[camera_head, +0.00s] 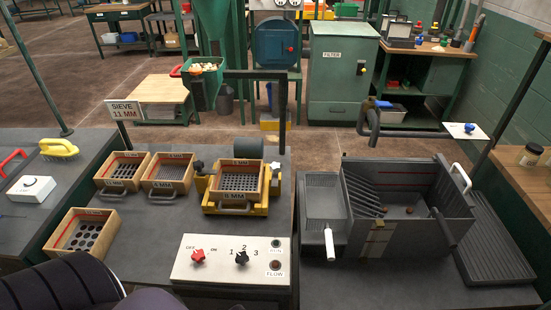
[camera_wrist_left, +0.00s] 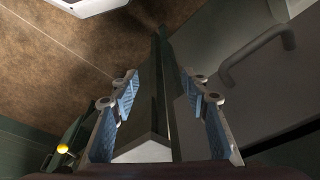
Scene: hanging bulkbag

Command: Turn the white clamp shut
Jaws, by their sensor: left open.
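A yellow shaker base (camera_head: 212,207) on the middle bench holds a wooden sieve box marked 8 MM (camera_head: 235,185). A small white part (camera_head: 275,167) sits at the right side of this base and a small dark knob (camera_head: 198,165) at its left. The white part may be the white clamp; it is too small to tell how it is turned. My left gripper (camera_wrist_left: 160,82) is open and empty in the left wrist view, its blue-padded fingers spread. No clamp shows between them. No gripper shows in the head view, and my right gripper is not visible.
Wooden sieve boxes (camera_head: 123,170) stand left of the shaker, with another nearer (camera_head: 86,232). A white control panel (camera_head: 232,260) with knobs lies in front. A grey sink unit (camera_head: 410,240) stands right. A dark post and crossbar (camera_head: 283,110) rise behind the shaker.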

